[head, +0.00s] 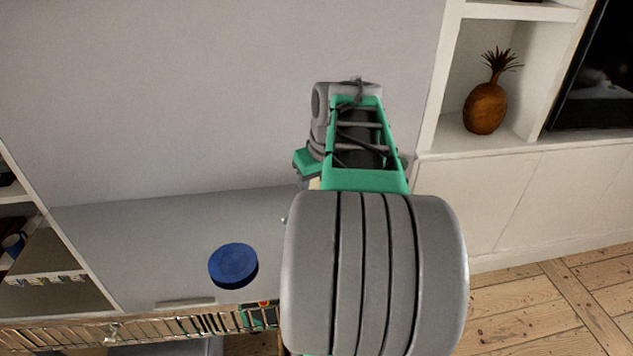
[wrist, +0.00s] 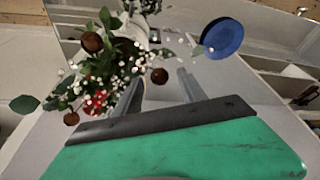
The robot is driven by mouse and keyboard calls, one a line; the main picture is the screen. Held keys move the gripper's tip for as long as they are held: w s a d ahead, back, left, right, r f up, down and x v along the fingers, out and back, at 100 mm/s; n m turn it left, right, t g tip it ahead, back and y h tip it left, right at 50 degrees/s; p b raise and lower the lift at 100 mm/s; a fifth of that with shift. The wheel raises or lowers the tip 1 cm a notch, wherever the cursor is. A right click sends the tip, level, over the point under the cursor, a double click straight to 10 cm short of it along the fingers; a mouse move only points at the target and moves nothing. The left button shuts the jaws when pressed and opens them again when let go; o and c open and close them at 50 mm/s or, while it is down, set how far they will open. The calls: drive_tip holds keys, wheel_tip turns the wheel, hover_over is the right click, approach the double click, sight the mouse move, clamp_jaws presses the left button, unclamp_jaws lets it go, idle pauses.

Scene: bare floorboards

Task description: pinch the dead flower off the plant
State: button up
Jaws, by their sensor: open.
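The plant (wrist: 112,65) is in the left half of the wrist view, with green leaves, tiny white blossoms and red flowers (wrist: 95,103). Several round brown heads show on it: one at the upper left (wrist: 92,42), one at the lower left (wrist: 71,118), and one at the right side (wrist: 159,76). I cannot tell for sure which is the dead flower. My gripper (wrist: 160,82) is open, and the right-hand brown head appears between its two grey fingertips; the depth between them is unclear. In the head view my arm hides the plant and my gripper.
A blue round object (head: 233,265) lies on the grey surface (head: 150,235); it also shows in the wrist view (wrist: 222,37). Shelves (head: 45,270) stand at the left. A brown pineapple ornament (head: 486,105) sits in a white niche at the right. Bare floorboards (head: 530,315) show lower right.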

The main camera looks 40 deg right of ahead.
drive_tip(key=shift+c, duration=0.5)
clamp_jaws()
